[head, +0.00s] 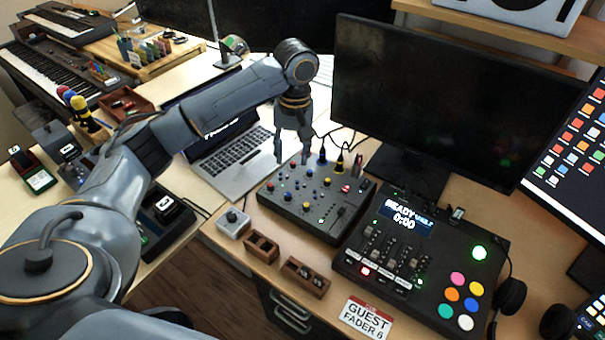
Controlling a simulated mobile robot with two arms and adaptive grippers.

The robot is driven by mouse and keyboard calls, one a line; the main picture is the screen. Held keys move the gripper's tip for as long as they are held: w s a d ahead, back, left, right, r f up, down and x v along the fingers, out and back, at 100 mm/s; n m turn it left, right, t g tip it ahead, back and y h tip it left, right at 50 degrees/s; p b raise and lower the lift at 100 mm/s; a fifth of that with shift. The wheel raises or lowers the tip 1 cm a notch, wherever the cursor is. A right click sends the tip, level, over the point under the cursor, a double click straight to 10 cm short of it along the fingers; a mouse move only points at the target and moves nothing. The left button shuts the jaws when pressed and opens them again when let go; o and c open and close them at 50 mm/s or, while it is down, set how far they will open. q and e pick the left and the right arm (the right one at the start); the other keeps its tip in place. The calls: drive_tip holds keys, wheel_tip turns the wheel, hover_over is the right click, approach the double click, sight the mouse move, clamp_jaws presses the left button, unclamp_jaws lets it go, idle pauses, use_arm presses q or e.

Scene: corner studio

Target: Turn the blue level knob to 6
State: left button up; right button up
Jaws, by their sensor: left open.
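A dark mixer box (335,236) with several small coloured knobs sits on the desk in the middle of the head view. I cannot tell which one is the level knob, and the scale marks and pointer positions are too small to read. My left gripper (292,160) points down over the back left part of the mixer, its fingers apart with nothing between them. It appears to be above the knobs, not touching them. My right gripper is not in view.
A laptop (235,165) lies left of the mixer and a large monitor (425,105) stands behind. A fader console (425,262) is at right. A small grey box (233,222) with a knob and wooden trays (305,277) sit in front. A guest sign (366,317) lies at the front edge.

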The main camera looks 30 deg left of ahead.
use_arm(q)
hover_over(288, 194)
drive_tip(key=f, duration=0.4)
drive_tip(key=shift+s+d+f, duration=0.15)
drive_tip(key=shift+d+f, duration=0.1)
drive_tip(key=shift+f, duration=0.1)
wheel_tip(288, 194, down, 4)
drive_tip(key=shift+a+r, duration=0.1)
wheel_tip(288, 194, down, 3)
drive_tip(key=shift+r, duration=0.2)
drive_tip(key=shift+a+f, duration=0.1)
drive_tip(key=shift+f, duration=0.75)
drive_tip(key=c, duration=0.7)
clamp_jaws()
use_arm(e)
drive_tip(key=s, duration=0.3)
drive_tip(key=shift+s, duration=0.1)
